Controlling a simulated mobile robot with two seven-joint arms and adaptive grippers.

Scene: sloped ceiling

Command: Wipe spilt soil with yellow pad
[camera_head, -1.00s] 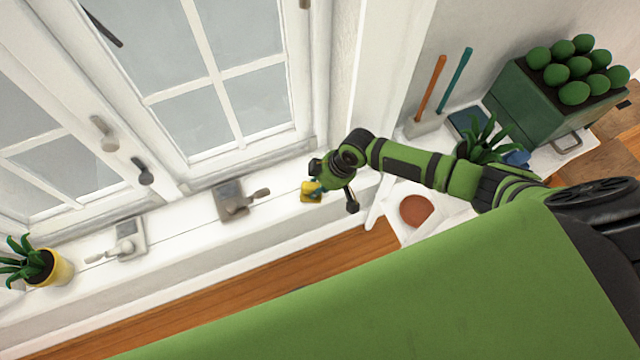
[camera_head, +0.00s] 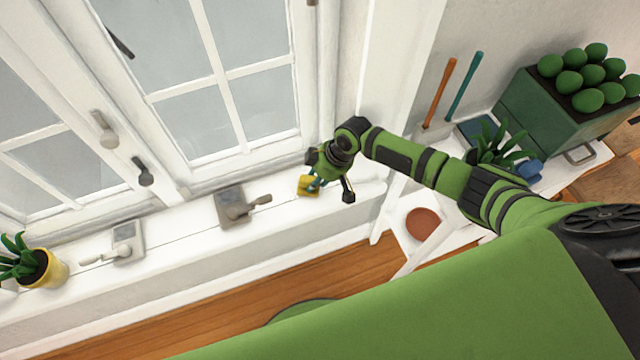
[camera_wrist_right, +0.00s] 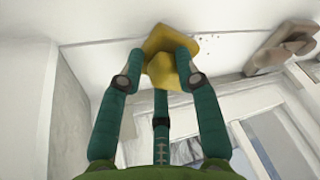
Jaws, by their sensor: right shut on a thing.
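The yellow pad (camera_head: 308,186) is at the right part of the white window sill. My right gripper (camera_head: 316,180) is shut on it, and the right wrist view shows the pad (camera_wrist_right: 168,58) between the teal fingers (camera_wrist_right: 158,75). The pad looks to be at or just above the sill; exact contact I cannot tell. A few small dark specks of soil (camera_wrist_right: 206,50) lie on the sill beside the pad in the right wrist view. In the head view the soil is too small to make out. My left gripper is not in view.
A grey window fitting with a handle (camera_head: 232,206) stands on the sill left of the pad, another (camera_head: 128,240) further left, then a yellow plant pot (camera_head: 52,272). A white shelf with a terracotta disc (camera_head: 423,224) and a green planter (camera_head: 540,110) is at right.

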